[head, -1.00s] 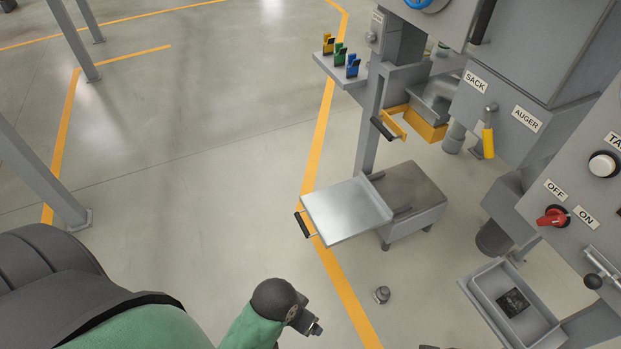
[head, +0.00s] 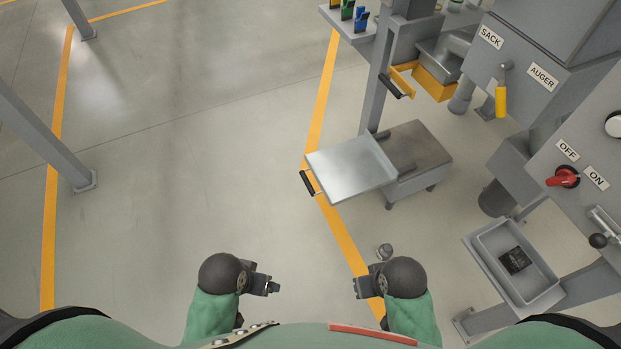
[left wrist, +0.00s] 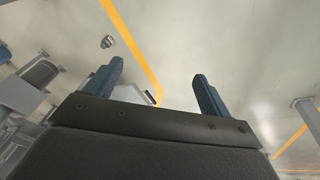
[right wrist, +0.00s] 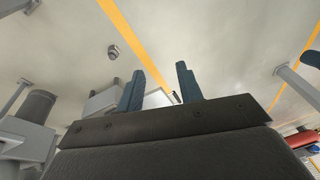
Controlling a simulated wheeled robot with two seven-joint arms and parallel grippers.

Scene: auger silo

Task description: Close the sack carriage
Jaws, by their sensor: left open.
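The sack carriage (head: 350,168) is a flat metal tray with a black handle (head: 308,182) at its left end. It sticks out to the left of its grey stand (head: 418,162). It shows partly behind the fingers in the right wrist view (right wrist: 157,98). My left gripper (head: 274,288) is open and empty, below and left of the carriage. Its two fingers (left wrist: 158,80) stand wide apart. My right gripper (head: 360,288) is below the carriage, apart from it. Its fingers (right wrist: 160,84) are apart by a narrower gap, with nothing held.
A yellow drawer (head: 404,78) with a black handle stands open above the carriage. At right are a grey tray (head: 480,240), a red switch (head: 562,178) and a yellow lever (head: 501,102). A small metal piece (head: 385,251) lies on the floor.

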